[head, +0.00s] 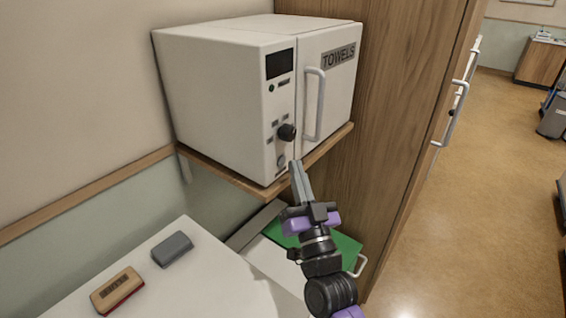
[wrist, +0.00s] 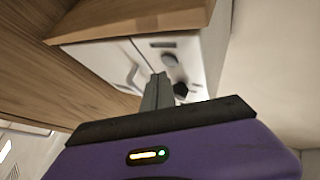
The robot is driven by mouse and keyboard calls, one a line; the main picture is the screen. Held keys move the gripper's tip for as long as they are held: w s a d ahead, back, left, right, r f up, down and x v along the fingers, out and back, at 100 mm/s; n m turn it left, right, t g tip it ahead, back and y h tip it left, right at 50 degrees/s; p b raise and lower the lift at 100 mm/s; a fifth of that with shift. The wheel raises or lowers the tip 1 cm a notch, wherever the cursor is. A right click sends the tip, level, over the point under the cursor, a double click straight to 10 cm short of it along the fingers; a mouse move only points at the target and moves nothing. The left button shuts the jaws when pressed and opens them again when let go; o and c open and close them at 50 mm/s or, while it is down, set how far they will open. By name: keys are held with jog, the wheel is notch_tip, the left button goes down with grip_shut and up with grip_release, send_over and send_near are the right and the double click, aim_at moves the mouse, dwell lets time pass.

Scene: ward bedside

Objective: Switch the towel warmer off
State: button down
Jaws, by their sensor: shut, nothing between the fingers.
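The towel warmer (head: 220,90) is a white box with a door marked TOWELS, standing on a wooden shelf (head: 235,180). In the wrist view the shut fingers (wrist: 157,90) point at the warmer (wrist: 100,62), close to the black knob (wrist: 181,90) and the grey button (wrist: 169,60). I cannot tell whether they touch anything.
A tall wooden cabinet (head: 385,110) stands right of the warmer. Below are a white surface (head: 190,275) with a grey block (head: 172,249) and a wooden-backed brush or eraser (head: 117,291), and a green panel (head: 340,247) behind my arm. Open floor (head: 480,200) lies at right.

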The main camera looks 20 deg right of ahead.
jog(key=s+d+b, duration=0.1)
jog(key=s+b, duration=0.1)
jog(key=s+d+b, duration=0.2)
jog(key=b, duration=0.1)
jog(key=shift+s+d, duration=0.2)
jog(key=shift+s, duration=0.1)
jog(key=s+f+n+g, duration=0.1)
jog(key=s+f+g, duration=0.2)
jog(key=s, duration=1)
jog(key=s+a+f+n+g, duration=0.1)
jog(key=s+f+g, duration=0.2)
jog(key=s+f, duration=0.7)
jog(key=s+f+n+g, duration=0.1)
jog(key=s+f, duration=0.5)
jog(key=s, duration=1.1)
jog(key=shift+s+a+f+g+y, duration=0.15)
jog(key=shift+s+g+y, duration=0.25)
jog(key=shift+g, duration=0.5)
jog(key=c, duration=2.2)
grip_release()
